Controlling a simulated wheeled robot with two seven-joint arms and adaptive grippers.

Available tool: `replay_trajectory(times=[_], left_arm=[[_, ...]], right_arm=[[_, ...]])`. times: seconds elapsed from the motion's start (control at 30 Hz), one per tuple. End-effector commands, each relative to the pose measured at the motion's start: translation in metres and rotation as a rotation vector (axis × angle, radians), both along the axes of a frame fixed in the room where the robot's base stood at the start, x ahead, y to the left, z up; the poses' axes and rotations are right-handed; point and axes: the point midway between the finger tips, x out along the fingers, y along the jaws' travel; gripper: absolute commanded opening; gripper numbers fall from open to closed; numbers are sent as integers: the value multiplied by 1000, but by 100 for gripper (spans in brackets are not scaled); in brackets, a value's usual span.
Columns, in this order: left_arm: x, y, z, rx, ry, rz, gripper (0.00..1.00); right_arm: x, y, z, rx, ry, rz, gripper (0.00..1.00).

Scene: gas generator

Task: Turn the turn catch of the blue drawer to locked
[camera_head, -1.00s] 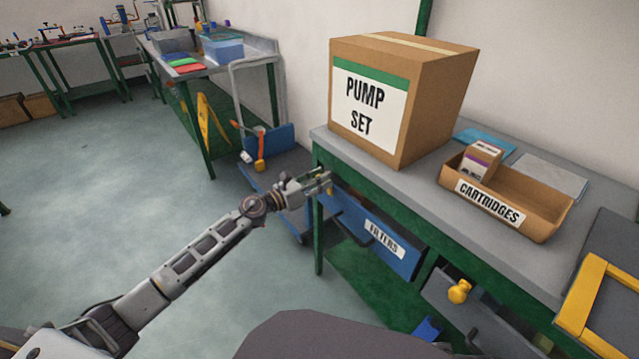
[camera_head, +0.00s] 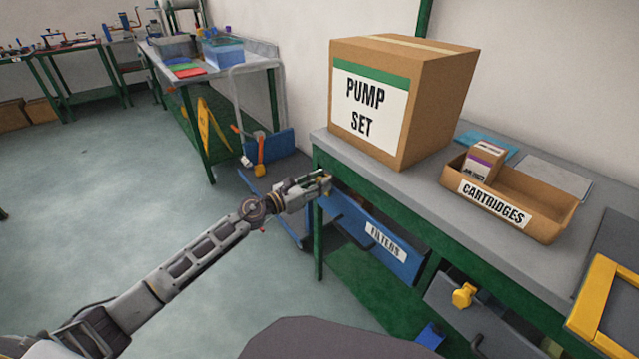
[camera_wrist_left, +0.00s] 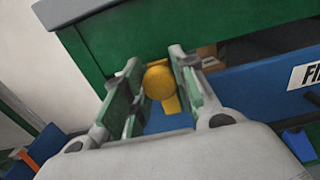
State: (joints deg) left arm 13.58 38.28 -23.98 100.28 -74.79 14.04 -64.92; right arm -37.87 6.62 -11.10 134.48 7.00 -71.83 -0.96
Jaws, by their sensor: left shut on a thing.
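The blue drawer (camera_head: 405,262) with the FILTERS label sits under the workbench; its front also shows in the left wrist view (camera_wrist_left: 255,88). Its yellow turn catch (camera_wrist_left: 160,83) has a round knob and a short tab that points down and slightly right in the left wrist view. My left gripper (camera_wrist_left: 155,85) is shut on the catch, with a finger on each side of the knob. In the head view my left gripper (camera_head: 325,183) is at the drawer's left end, by the bench leg, and hides most of the catch. My right gripper is not in view.
The workbench top (camera_head: 415,190) carries a PUMP SET box (camera_head: 395,100) and a CARTRIDGES tray (camera_head: 505,205). A grey drawer (camera_head: 470,310) with a yellow catch (camera_head: 464,295) is to the right. A blue cart (camera_head: 265,185) stands behind my left arm. The floor at left is clear.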

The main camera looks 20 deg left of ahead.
Motion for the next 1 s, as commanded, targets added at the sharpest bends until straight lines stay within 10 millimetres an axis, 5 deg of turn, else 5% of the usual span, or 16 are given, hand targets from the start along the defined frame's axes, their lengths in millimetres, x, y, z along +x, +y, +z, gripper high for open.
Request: replay_trajectory(times=[0.2, 1.0], left_arm=[[0, 0, 0, 1, 0, 0, 51], [-16, 13, -1, 0, 2, 0, 51]], right_arm=[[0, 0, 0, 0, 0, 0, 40], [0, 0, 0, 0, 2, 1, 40]])
